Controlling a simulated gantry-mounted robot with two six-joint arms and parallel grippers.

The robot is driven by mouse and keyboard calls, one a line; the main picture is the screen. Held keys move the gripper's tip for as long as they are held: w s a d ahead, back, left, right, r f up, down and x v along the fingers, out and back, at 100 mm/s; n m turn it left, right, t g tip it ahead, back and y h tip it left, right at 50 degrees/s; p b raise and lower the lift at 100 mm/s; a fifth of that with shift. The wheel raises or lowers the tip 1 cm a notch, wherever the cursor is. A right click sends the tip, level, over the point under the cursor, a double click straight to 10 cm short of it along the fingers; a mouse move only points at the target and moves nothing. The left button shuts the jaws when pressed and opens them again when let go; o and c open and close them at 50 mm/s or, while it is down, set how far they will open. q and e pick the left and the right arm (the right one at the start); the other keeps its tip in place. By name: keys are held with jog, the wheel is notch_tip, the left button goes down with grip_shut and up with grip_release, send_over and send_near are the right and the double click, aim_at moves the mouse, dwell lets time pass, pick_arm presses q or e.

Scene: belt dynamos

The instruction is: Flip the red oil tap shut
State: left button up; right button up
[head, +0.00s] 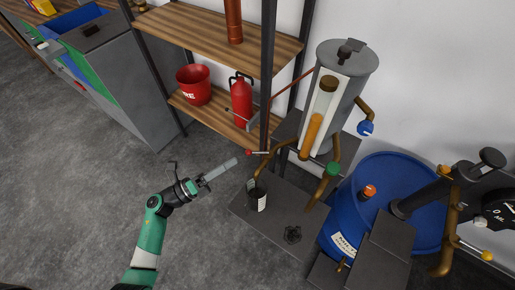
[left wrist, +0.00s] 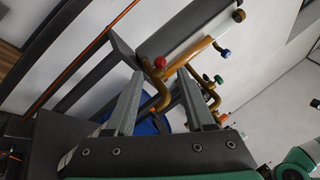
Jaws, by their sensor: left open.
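The red oil tap (head: 249,153) is a small red knob at the end of a short lever on a brass pipe, left of the grey cylindrical tank (head: 347,58). It also shows in the left wrist view (left wrist: 159,63), just past the fingertips and between them in the picture. My left gripper (head: 236,162) is open and empty, its long grey fingers pointing at the tap from the left, apparently just short of it. Both fingers also show in the left wrist view (left wrist: 160,73).
A dark labelled jug (head: 257,195) stands below the brass spout. A green tap (head: 333,168) and a blue tap (head: 366,128) sit to the right. A blue barrel (head: 345,220) stands at right. A shelf post (head: 267,90) rises behind the tap. The floor at left is clear.

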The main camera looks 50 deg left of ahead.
aim_at(258, 152)
pick_arm(q)
jog(key=b+x, duration=0.1)
jog(key=x, duration=0.9)
jog(key=shift+b, duration=0.35)
grip_shut()
